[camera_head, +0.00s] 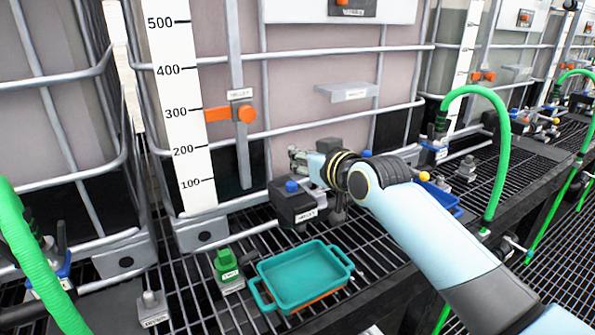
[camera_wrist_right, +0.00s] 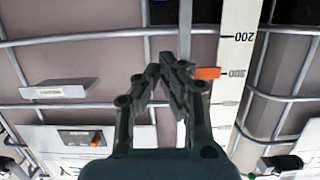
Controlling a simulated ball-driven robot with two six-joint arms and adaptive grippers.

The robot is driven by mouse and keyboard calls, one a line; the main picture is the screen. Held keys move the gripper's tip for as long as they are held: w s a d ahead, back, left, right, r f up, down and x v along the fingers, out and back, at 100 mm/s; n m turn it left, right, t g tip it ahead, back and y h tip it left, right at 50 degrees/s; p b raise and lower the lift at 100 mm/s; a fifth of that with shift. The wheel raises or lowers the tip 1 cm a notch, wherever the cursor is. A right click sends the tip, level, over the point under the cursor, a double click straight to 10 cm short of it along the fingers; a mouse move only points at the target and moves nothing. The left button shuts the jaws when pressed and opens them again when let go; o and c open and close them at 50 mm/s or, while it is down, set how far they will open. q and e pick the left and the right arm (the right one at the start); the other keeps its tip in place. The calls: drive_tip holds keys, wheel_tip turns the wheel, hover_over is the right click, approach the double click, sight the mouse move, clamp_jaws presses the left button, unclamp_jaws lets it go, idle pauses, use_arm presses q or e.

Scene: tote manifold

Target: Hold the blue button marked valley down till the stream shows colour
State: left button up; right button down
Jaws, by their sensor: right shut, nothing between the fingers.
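A blue button (camera_head: 291,186) sits on top of a dark box (camera_head: 290,205) in front of the middle tote. The box's white label (camera_head: 306,215) is small and seems to read valley. My right gripper (camera_head: 297,158) is shut and empty, just above and behind the button in the picture; I cannot tell if they touch. In the wrist view my right gripper's fingers (camera_wrist_right: 166,68) meet in front of the tote's cage, with no button visible there. My left gripper is out of view. No coloured stream shows; the arm hides part of the outlet area.
A teal tray (camera_head: 303,272) lies on the grating before the box, with a green button (camera_head: 226,262) to its left. Green hoses (camera_head: 497,150) arch at right.

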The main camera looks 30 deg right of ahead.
sight(291, 184)
drive_tip(key=f, duration=0.1)
drive_tip(key=w+f, duration=0.1)
drive_tip(key=f, duration=0.1)
drive_tip(key=shift+w+f, duration=0.1)
drive_tip(key=shift+f, duration=0.6)
